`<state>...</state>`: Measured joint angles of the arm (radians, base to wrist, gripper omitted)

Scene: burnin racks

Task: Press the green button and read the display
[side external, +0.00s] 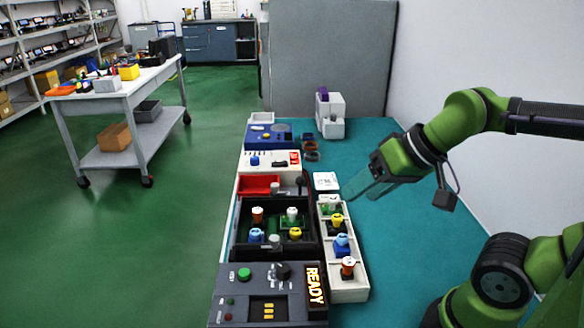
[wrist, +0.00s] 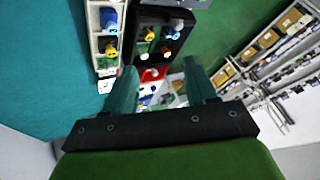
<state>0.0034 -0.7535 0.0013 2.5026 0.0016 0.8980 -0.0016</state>
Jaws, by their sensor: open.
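The green button (side external: 244,274) sits at the upper left of a dark grey control box at the near end of the bench. The box's display (side external: 315,286) is lit and reads "READY" in yellow letters, turned sideways. My gripper (side external: 366,192) is open and empty, above the teal bench top to the right of the trays and well behind the button. In the wrist view my gripper (wrist: 165,88) shows two separated teal fingers with nothing between them. The green button cannot be made out in the wrist view.
A black tray (side external: 239,222) and a white compartment tray (side external: 349,296) hold several coloured-capped parts behind the control box. A red bin (side external: 258,186), a blue unit (side external: 262,139) and a white machine (side external: 333,118) stand farther back. The teal bench (side external: 410,235) is clear on the right.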

